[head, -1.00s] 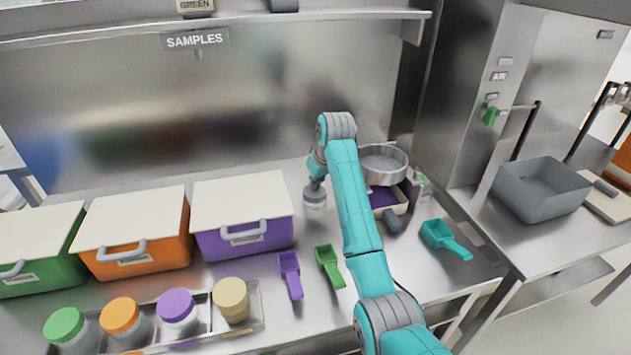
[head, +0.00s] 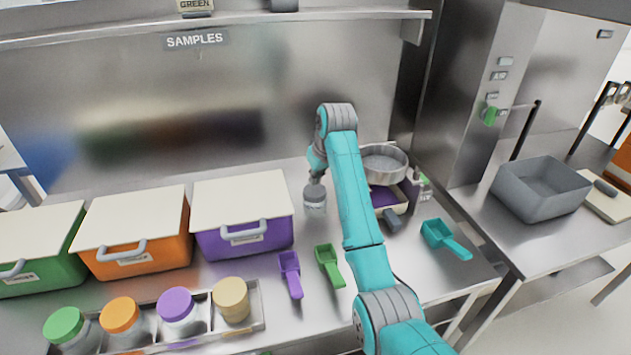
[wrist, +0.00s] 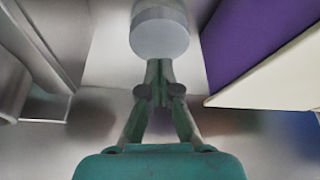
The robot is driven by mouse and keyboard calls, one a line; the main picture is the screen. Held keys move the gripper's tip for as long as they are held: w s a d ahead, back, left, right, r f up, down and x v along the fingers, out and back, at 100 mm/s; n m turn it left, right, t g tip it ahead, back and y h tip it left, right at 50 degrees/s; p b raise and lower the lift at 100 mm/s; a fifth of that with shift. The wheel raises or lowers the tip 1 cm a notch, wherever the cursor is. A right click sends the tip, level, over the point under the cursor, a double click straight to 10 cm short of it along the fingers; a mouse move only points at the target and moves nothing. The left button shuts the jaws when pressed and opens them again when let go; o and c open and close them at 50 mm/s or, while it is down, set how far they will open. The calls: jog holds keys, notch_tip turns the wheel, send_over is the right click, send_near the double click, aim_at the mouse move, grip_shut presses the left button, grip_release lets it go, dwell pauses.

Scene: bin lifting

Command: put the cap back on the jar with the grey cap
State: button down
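The jar with the grey cap (head: 315,202) stands near the back of the bench, right of the purple bin. My gripper (head: 314,182) points down at its top, from above. The cap looks level and seated on the jar. My gripper (wrist: 160,68) has its two fingers close together, with their tips at the cap's near edge. I cannot tell whether they touch it, and I see nothing between them.
The purple bin (head: 240,232) is close on the left, an orange bin (head: 135,250) beyond it. Purple (head: 290,272) and green (head: 330,265) scoops lie in front. Several jars stand in a front rack (head: 258,318).

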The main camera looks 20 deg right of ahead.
jog(key=shift+r, duration=2.35)
